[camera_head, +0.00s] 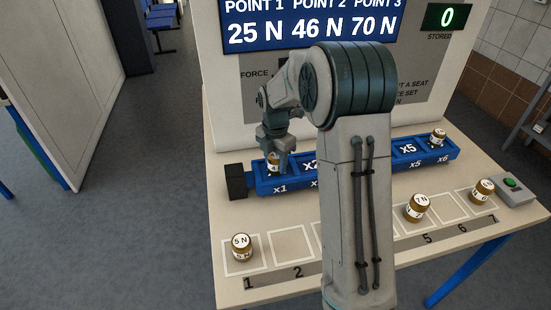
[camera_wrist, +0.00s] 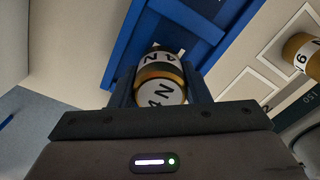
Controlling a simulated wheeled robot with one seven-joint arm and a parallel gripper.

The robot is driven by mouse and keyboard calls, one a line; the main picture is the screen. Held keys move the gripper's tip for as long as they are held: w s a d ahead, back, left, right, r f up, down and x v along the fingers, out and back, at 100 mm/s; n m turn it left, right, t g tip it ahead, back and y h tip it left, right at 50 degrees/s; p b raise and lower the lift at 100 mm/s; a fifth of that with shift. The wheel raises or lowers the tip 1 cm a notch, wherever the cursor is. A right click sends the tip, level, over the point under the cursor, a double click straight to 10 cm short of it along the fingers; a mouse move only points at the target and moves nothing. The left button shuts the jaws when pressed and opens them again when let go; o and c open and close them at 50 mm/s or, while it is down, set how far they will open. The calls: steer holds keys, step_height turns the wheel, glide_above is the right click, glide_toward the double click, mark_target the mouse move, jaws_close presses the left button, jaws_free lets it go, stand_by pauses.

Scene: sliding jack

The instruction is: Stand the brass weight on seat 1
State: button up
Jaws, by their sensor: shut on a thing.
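The brass weight (camera_head: 273,167) is between the fingers of my gripper (camera_head: 274,154), at the x1 end of the blue rail (camera_head: 262,187). My gripper is shut on it and points down. In the wrist view the weight (camera_wrist: 162,72) shows its white label with an N and what looks like a 4, close between the two fingers. The x1 seat lies right under or around the weight. I cannot tell if the weight touches it.
Other brass weights stand near square 5 (camera_head: 417,208), near square 7 (camera_head: 483,190) and on the x6 seat (camera_head: 437,138). A green button box (camera_head: 513,187) sits at right. My arm hides the rail's middle.

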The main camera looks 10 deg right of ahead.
steer(key=shift+f, duration=0.15)
steer(key=o, duration=1.2)
steer(key=shift+o, duration=0.2)
